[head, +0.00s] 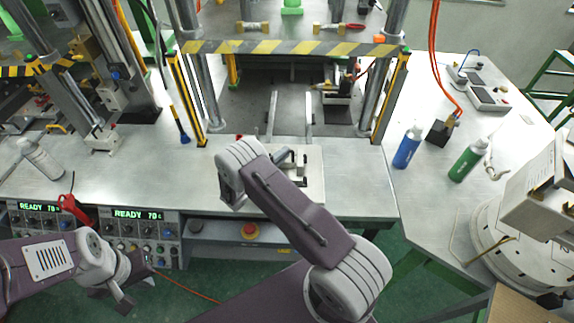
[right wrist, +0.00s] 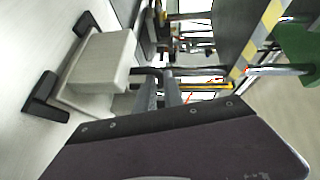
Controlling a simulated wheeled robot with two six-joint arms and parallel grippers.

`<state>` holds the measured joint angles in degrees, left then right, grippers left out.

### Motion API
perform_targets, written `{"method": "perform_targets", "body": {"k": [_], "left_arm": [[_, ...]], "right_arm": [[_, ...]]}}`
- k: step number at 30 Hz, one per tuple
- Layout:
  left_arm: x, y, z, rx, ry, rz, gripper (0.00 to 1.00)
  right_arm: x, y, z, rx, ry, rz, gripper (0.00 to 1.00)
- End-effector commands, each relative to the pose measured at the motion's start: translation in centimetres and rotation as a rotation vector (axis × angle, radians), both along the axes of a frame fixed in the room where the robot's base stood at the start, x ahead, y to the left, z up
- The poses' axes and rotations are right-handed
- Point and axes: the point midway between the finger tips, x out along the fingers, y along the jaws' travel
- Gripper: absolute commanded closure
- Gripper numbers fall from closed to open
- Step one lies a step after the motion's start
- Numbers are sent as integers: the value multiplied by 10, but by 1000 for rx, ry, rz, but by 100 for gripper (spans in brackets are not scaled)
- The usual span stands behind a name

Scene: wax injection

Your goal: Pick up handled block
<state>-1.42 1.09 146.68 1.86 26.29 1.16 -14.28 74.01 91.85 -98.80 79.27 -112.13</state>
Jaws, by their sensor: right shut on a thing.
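The handled block is a pale block with black handles (right wrist: 100,58). In the right wrist view it lies at the upper left, with one black handle at its far left side and another beside my fingers. My right gripper (right wrist: 161,82) is shut on the near handle. In the head view the block's pale plate (head: 313,182) and dark handles show partly behind my right arm, which hides the right gripper. I cannot tell whether the block touches the bench. My left gripper (head: 122,292) is low at the left in front of the control panel, away from the block; its opening is unclear.
A press frame with a striped bar (head: 290,48) stands behind the block, with two rails (head: 272,115) leading in. A blue bottle (head: 407,147) and a green bottle (head: 468,160) stand on the right bench. Control boxes (head: 140,228) sit below the bench front.

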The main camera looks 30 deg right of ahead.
Motion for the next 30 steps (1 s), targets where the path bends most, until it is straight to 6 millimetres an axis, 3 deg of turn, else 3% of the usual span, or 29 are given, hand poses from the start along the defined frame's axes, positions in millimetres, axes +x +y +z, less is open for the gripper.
{"method": "perform_targets", "body": {"k": [17,28,30], "left_arm": [[0,0,0,0,0,0,100],[0,0,-8,0,0,0,100],[0,0,-7,0,0,0,100]], "right_arm": [[1,0,5,-4,-6,0,100],[1,0,45,-2,-9,0,100],[-9,-3,49,-4,-3,0,100]]}}
